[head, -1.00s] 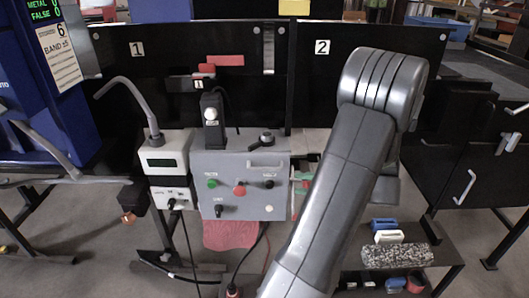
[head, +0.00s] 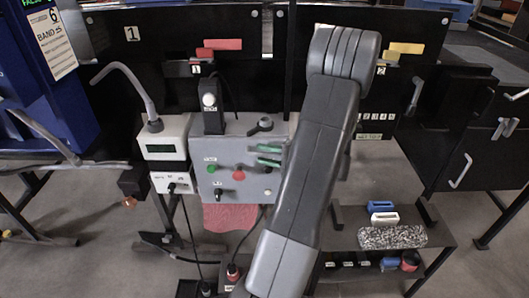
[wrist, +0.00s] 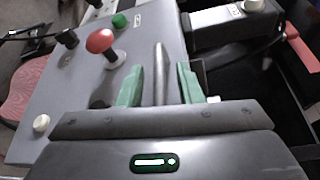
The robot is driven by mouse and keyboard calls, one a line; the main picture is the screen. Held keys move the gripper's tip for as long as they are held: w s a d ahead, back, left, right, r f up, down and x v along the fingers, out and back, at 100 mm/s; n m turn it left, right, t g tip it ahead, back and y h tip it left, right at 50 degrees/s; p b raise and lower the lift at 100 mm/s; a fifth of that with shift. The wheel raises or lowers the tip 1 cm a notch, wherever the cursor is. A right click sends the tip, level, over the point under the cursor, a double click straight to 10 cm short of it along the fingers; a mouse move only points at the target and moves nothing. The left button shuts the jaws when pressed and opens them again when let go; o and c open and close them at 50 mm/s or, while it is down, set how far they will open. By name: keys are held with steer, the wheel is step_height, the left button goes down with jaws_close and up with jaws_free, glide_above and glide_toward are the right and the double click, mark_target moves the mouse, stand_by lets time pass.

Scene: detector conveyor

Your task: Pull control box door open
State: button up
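The grey control box (head: 222,180) stands in the middle of the head view, with its door facing me. In the wrist view the door (wrist: 80,90) carries a red mushroom button (wrist: 100,41), a green button (wrist: 119,20) and black knobs. The door handle (wrist: 160,72) is a thin grey bar. My gripper (wrist: 159,80) has green fingertips, one on each side of the bar, with visible gaps to both. My gripper is open. It also shows at the box's right in the head view (head: 268,155). The door looks closed; my arm hides the box's right edge.
A white meter (head: 162,148) stands left of the box with a bent grey tube above it. A black panel rises behind. A low shelf at the right holds a blue block (head: 381,206) and a speckled block (head: 392,237). Cables hang below the box.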

steer(key=shift+w+a, duration=0.1)
steer(key=shift+a, duration=0.25)
jaws_close()
steer(key=shift+f, duration=0.15)
